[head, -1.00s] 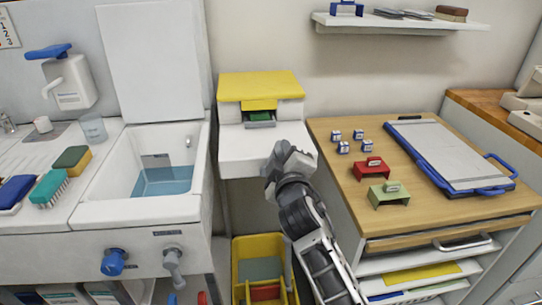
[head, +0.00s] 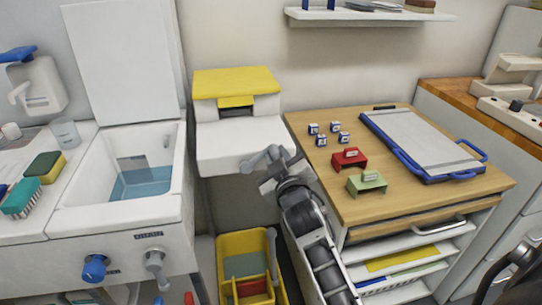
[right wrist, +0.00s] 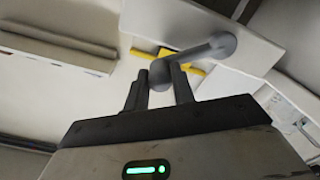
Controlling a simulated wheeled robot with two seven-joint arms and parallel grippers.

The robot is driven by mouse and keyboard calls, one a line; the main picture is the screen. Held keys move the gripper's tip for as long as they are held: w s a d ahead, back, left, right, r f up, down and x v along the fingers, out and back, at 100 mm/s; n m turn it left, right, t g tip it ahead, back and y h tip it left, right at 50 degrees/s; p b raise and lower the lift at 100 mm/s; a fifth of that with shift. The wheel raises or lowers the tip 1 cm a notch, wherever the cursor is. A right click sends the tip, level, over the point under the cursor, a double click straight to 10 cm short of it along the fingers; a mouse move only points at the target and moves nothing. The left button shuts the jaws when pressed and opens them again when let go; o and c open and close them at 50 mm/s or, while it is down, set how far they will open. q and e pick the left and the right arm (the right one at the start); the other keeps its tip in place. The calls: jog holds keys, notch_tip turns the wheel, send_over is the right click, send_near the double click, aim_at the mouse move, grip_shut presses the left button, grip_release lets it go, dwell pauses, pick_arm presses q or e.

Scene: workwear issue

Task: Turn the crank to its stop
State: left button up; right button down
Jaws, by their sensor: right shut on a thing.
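The grey crank (head: 252,164) is on the front right of a white machine (head: 225,150) with a yellow top (head: 236,82), left of the wooden-topped cabinet. In the right wrist view the crank arm (right wrist: 195,53) runs from a round hub to a handle knob at the fingers. My right gripper (head: 273,172) is shut on that handle; it also shows in the right wrist view (right wrist: 160,84) with a finger on each side of the knob. My left gripper is not in view.
A sink (head: 115,215) with water stands at the left. A yellow bin (head: 228,243) is below the machine.

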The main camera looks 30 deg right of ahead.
jog(key=shift+d+f, duration=0.2)
jog(key=c, duration=1.2)
grip_release()
jog(key=shift+o, duration=0.2)
jog(key=shift+a+r, duration=0.1)
